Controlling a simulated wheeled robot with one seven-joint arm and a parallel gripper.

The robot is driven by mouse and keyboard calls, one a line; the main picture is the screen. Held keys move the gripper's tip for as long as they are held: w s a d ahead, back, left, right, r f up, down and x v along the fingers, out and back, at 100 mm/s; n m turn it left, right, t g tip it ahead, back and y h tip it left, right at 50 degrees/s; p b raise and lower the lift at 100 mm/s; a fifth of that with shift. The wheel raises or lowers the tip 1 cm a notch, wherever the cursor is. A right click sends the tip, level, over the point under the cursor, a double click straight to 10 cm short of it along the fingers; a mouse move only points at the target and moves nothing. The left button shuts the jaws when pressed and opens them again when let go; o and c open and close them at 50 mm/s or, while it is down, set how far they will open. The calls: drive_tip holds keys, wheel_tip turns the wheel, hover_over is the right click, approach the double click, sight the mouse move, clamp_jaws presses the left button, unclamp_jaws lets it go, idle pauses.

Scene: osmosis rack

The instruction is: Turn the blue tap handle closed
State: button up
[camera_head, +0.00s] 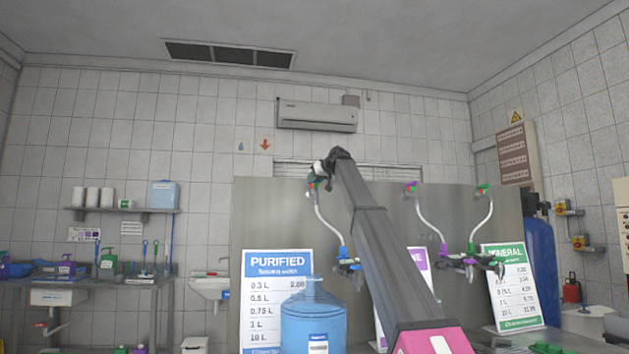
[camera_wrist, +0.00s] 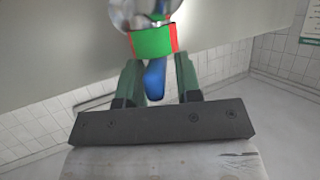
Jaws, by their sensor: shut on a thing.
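The blue tap handle (camera_wrist: 154,84) shows in the wrist view as a blue lever pointing down from the tap's green and red body (camera_wrist: 153,42). My gripper (camera_wrist: 158,66) has its two green fingers on either side of the lever and is shut on it. In the head view my gripper (camera_head: 318,178) is at the top of the left curved tap pipe (camera_head: 325,222), in front of the grey panel. The handle is too small and covered there to make out, and its exact angle is hard to tell.
A large blue water bottle (camera_head: 312,318) stands below the tap, beside the PURIFIED price sign (camera_head: 277,265). Two more curved taps (camera_head: 424,215) (camera_head: 484,220) rise to the right of my arm. The grey panel (camera_head: 275,215) is close behind the taps.

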drive_tip(key=n+g+y, duration=0.1)
drive_tip(key=n+g, duration=0.1)
drive_tip(key=n+g+y, duration=0.1)
drive_tip(key=shift+w+d+r+n+g+y, duration=0.1)
drive_tip(key=shift+w+d+n+g+y, duration=0.05)
drive_tip(key=shift+w+n+g+y, duration=0.2)
drive_tip(key=n+g, duration=0.2)
drive_tip(key=n+g+y, duration=0.1)
drive_tip(key=g, duration=0.1)
drive_tip(key=shift+w+n+y, duration=0.1)
drive_tip(key=shift+n+y, duration=0.15)
drive_tip(key=shift+n, duration=0.1)
drive_tip(key=n+g, duration=0.3)
drive_tip(key=shift+g, duration=0.35)
drive_tip(key=shift+n+g, duration=1.2)
drive_tip(key=shift+g, duration=0.1)
drive_tip(key=o, duration=0.6)
